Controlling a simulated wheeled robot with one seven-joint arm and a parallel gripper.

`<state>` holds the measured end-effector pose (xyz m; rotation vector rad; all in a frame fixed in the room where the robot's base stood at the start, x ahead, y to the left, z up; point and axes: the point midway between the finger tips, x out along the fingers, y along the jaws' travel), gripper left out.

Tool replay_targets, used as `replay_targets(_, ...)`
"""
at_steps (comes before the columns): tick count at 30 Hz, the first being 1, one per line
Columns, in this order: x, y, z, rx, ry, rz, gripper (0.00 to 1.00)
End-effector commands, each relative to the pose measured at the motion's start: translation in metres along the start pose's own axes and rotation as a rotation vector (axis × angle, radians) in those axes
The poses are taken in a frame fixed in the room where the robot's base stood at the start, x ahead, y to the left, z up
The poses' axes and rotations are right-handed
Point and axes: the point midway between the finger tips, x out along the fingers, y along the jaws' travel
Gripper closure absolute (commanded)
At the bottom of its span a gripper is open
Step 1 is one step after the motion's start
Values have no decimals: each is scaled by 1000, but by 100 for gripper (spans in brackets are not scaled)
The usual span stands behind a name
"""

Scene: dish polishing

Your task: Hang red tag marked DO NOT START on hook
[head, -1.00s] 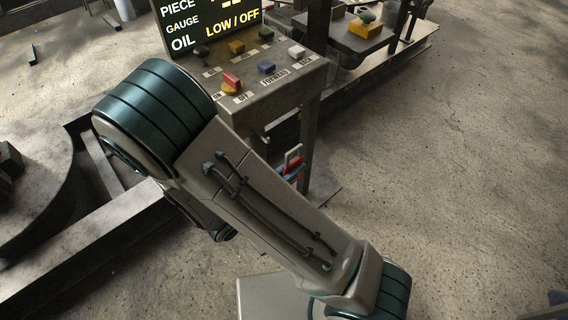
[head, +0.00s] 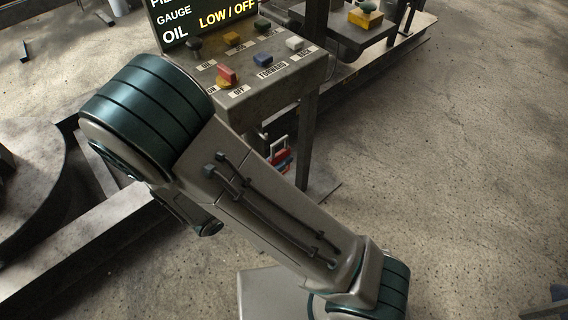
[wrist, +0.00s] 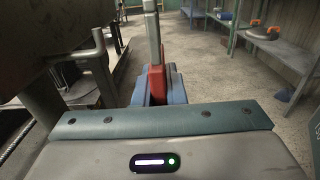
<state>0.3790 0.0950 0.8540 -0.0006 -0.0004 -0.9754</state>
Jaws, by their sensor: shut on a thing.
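My gripper (wrist: 158,94) has blue fingers, shut on a red piece (wrist: 157,82) that I take to be the tag. A pale grey upright bar or loop (wrist: 151,25) rises from it in the wrist view. In the head view the red tag (head: 282,158) and its whitish loop show small, below the control panel and partly behind my arm. The tag's lettering is not readable. I cannot pick out the hook for certain in either view.
The control panel (head: 262,75) has several coloured knobs and a lit display (head: 205,20). A yellow block with a green knob (head: 365,15) sits farther back. Benches (wrist: 285,48) line the right; the floor between is open.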

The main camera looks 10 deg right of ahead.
Motion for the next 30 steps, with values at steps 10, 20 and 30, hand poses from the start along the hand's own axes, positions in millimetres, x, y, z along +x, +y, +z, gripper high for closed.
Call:
replay_targets(10, 1, 21, -2, 1, 0, -2, 100)
replay_targets(20, 1, 41, -4, 2, 0, -2, 100)
replay_targets(30, 1, 58, -11, 0, 0, -2, 100)
